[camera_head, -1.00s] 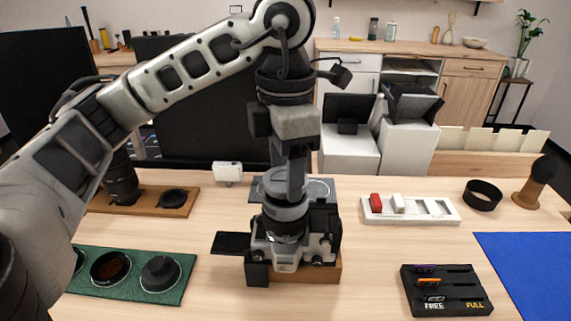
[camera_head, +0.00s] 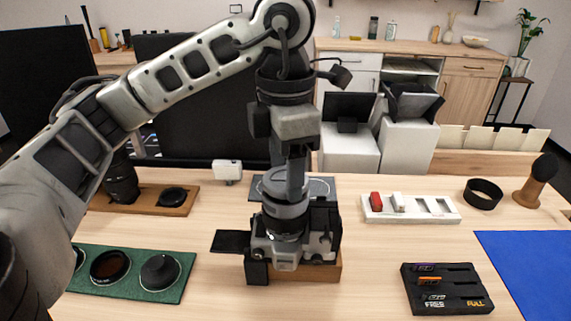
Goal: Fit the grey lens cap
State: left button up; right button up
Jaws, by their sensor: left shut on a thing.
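A dark camera (camera_head: 318,246) rests on a wooden block (camera_head: 320,271) at the middle of the table, with a flat black panel (camera_head: 231,241) out to its left. My left gripper (camera_head: 286,200) points down over it from above. It is shut on a round grey piece (camera_head: 285,209), which looks like the grey lens cap, at the lens of the camera. The fingers and wrist hide part of it, so I cannot tell whether it is seated or just above the lens. My right gripper is not in view.
A green tray (camera_head: 130,284) with round filters and a dark cap (camera_head: 160,271) lies at front left. A wooden board (camera_head: 150,205) holds a lens. A white card holder (camera_head: 410,215), black ring (camera_head: 483,193), black battery holder (camera_head: 445,295) and blue mat (camera_head: 530,265) lie right.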

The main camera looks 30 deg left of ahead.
pick_arm(q)
jog(key=shift+f+b, duration=0.45)
jog(key=shift+f, duration=0.15)
dwell(1.1)
jog(key=o, duration=1.4)
jog(key=shift+c, duration=0.2)
